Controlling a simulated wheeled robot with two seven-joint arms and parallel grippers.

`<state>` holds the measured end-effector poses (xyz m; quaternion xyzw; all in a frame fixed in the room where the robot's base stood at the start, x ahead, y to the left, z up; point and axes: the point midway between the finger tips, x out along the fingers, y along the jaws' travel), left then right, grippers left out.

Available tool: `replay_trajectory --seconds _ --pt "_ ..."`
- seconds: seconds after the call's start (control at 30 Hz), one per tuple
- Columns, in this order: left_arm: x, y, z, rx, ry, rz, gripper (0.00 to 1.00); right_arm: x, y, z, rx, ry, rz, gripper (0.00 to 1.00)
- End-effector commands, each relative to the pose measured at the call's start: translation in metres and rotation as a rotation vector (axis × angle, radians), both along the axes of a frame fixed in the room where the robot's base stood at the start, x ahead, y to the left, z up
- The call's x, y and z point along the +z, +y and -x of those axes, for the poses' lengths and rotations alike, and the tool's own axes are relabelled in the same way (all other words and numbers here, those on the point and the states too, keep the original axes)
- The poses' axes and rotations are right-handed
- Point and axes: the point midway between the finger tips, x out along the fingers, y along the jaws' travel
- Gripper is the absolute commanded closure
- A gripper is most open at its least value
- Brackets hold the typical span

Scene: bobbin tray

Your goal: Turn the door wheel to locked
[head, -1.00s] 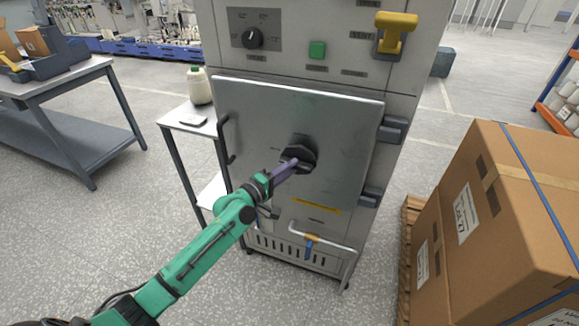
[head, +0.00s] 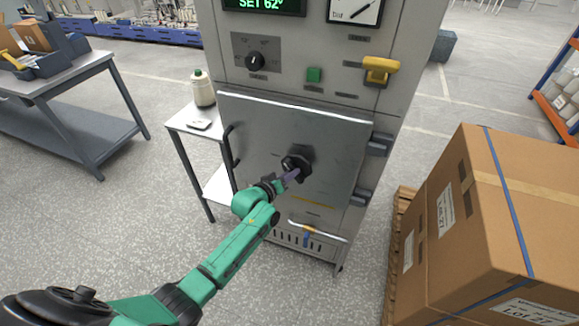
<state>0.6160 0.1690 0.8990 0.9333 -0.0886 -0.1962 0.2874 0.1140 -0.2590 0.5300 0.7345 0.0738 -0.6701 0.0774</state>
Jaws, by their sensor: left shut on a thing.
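The black door wheel (head: 300,160) sits in the middle of the grey metal door (head: 262,122) on the front of the machine. My left gripper (head: 293,174) reaches it from the lower left and is shut on the wheel. The gripper covers part of the wheel's lower side. Any marks around the wheel are too small to read. The door looks closed against the machine's front, with a black handle (head: 232,148) at its left and hinges at its right. My right gripper is out of view.
Above the door are a black knob (head: 256,61), a green button (head: 314,74) and a yellow handle (head: 379,69). A pipe with a blue valve (head: 306,238) is below. A side table (head: 190,124) stands left, and a large carton (head: 475,240) stands right.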

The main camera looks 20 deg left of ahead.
Motion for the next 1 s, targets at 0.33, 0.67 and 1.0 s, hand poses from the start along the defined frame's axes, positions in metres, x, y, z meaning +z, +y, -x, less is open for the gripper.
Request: replay_trajectory --seconds 0.33,0.67,1.0 --pt "0.002 -0.005 0.0 0.001 -0.02 -0.313 1.0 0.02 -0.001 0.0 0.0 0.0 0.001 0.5" --pt "0.0 -0.006 0.0 0.001 -0.035 -0.532 1.0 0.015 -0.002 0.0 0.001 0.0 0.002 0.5" --pt "0.001 -0.006 0.0 0.0 -0.041 -0.619 1.0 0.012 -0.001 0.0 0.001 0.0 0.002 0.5"
